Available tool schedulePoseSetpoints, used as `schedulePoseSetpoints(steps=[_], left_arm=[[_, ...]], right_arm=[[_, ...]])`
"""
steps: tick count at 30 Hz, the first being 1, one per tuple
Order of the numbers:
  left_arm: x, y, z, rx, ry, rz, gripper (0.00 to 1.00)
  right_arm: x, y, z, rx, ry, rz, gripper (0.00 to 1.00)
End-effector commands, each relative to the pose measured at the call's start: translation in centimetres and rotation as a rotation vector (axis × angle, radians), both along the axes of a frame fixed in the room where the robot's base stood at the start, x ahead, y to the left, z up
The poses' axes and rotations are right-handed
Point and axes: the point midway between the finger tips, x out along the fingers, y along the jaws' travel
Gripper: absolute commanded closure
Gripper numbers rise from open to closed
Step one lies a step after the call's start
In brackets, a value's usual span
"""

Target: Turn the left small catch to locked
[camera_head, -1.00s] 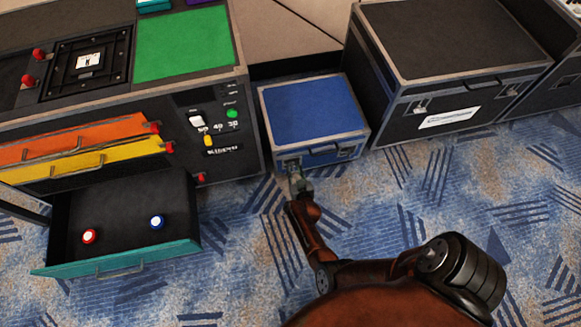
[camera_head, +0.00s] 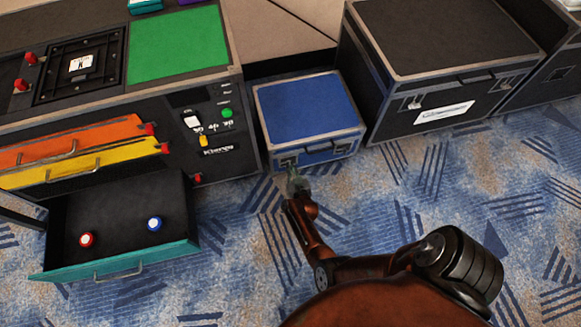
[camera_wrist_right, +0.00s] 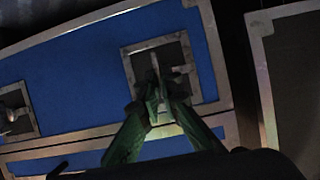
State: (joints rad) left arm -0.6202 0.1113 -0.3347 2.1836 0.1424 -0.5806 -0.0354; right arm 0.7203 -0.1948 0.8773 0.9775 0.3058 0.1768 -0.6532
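A small blue case (camera_head: 308,106) stands on the carpet with two small catches on its front. The left small catch (camera_head: 288,161) is at its front left, and the right catch (camera_head: 343,145) is further right. My right gripper (camera_head: 294,178) is just in front of the left catch. In the right wrist view the catch plate (camera_wrist_right: 176,55) is framed in silver, with a lever in it. The green-tinted fingertips (camera_wrist_right: 156,98) are close together over the plate's lower part. Whether they touch the lever is hard to tell. My left gripper is not in view.
A large black case (camera_head: 440,45) stands to the right. A console (camera_head: 225,165) stands to the left, with an open teal-fronted drawer (camera_head: 120,262) holding a red and a blue knob. Open carpet (camera_head: 400,200) lies in front.

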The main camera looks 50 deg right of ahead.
Motion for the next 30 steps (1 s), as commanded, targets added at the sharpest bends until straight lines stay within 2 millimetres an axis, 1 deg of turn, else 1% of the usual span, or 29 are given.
schedulePoseSetpoints(steps=[1, 11, 20, 24, 30], left_arm=[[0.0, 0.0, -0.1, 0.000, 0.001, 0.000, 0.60], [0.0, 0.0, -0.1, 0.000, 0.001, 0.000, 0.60], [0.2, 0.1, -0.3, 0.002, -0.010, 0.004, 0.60], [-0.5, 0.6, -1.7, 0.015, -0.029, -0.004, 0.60], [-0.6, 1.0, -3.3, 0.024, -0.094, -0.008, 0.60]], right_arm=[[0.3, -0.3, 0.3, -0.004, -0.003, 0.001, 1.00], [0.4, -0.6, 0.4, 0.045, -0.039, 0.003, 1.00], [0.3, -0.9, 0.4, 0.226, -0.152, 0.006, 1.00], [0.2, -0.9, 0.1, 0.338, -0.219, 0.008, 1.00], [0.1, -1.0, -0.1, 0.502, -0.318, 0.009, 1.00]])
